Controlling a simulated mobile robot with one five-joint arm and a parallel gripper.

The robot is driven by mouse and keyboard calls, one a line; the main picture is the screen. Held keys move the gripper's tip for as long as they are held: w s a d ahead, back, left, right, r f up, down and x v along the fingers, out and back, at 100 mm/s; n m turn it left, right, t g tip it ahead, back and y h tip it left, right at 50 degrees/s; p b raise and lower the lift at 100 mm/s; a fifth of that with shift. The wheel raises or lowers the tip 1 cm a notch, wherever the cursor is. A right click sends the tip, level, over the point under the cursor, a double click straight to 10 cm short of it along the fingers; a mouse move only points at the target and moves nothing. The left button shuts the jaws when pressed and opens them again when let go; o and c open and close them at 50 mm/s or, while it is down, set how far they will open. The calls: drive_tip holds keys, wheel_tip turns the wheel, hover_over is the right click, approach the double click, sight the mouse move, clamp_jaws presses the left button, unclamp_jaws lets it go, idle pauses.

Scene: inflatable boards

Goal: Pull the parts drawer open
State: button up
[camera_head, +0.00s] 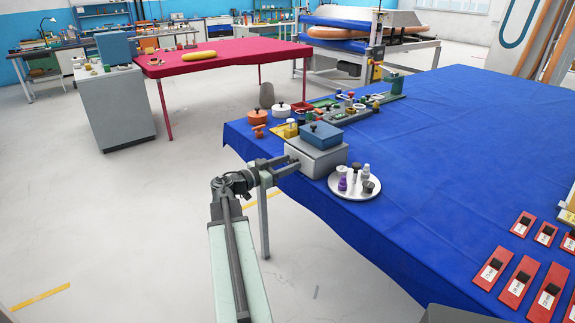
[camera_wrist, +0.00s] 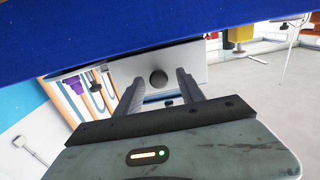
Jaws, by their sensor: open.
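The parts drawer unit is a light grey box (camera_head: 317,158) at the near left edge of the blue table, with a blue lidded box (camera_head: 321,136) on top. In the wrist view, which is upside down, its pale front (camera_wrist: 190,60) bears a round dark grey knob (camera_wrist: 158,77). My gripper (camera_head: 291,164) reaches the box's left-facing side. In the wrist view my gripper (camera_wrist: 160,80) is open, its two fingers either side of the knob, with gaps showing between. Whether the fingertips reach past the knob, I cannot tell. No drawer gap is visible.
A round white tray (camera_head: 340,193) with several small bottles stands right beside the grey box. Red label cards (camera_head: 518,282) lie at the near right. The middle of the blue table (camera_head: 450,150) is clear.

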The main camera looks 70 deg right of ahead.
clamp_jaws()
idle(1.5)
